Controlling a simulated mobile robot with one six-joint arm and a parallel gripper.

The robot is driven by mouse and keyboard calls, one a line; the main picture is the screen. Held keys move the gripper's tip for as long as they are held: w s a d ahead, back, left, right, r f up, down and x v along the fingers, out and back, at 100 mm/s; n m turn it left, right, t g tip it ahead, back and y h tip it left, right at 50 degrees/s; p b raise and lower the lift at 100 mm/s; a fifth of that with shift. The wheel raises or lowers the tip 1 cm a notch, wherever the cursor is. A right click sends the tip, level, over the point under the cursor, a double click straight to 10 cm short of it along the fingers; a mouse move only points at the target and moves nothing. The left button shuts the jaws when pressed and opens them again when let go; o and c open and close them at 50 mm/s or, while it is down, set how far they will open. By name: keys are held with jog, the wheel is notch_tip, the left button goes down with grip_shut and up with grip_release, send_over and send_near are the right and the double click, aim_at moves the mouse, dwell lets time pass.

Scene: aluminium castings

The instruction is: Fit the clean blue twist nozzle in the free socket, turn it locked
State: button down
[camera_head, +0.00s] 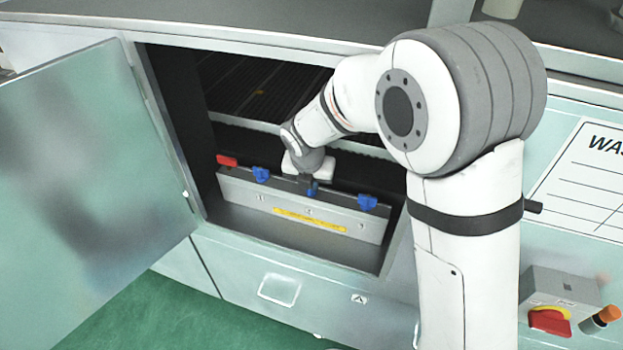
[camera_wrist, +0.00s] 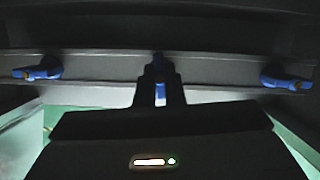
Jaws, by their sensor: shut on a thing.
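My gripper (camera_wrist: 160,92) reaches into the open cabinet and is shut on a blue twist nozzle (camera_wrist: 159,91) at the middle of the grey manifold bar (camera_wrist: 105,67). The held nozzle also shows in the head view (camera_head: 312,190), below my wrist. It is at the bar, but the fingers hide its base, so I cannot tell whether it is seated or turned. Two other blue nozzles sit on the bar, one on the left (camera_head: 261,175) and one on the right (camera_head: 367,202). The middle socket is hidden behind my gripper and the nozzle.
A red handle (camera_head: 227,161) is at the bar's left end. A yellow label strip (camera_head: 310,220) is on the panel below. The cabinet door (camera_head: 85,180) stands open at left. The opening's frame surrounds my arm. A red switch (camera_head: 549,320) is outside at lower right.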

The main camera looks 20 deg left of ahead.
jog(key=shift+d+r+n+y+p, duration=0.1)
jog(key=shift+n+y+p, duration=0.3)
jog(key=shift+n+p, duration=1.45)
jog(key=shift+s+r+p, duration=0.1)
jog(key=shift+s+p, duration=0.1)
jog(key=shift+p, duration=0.9)
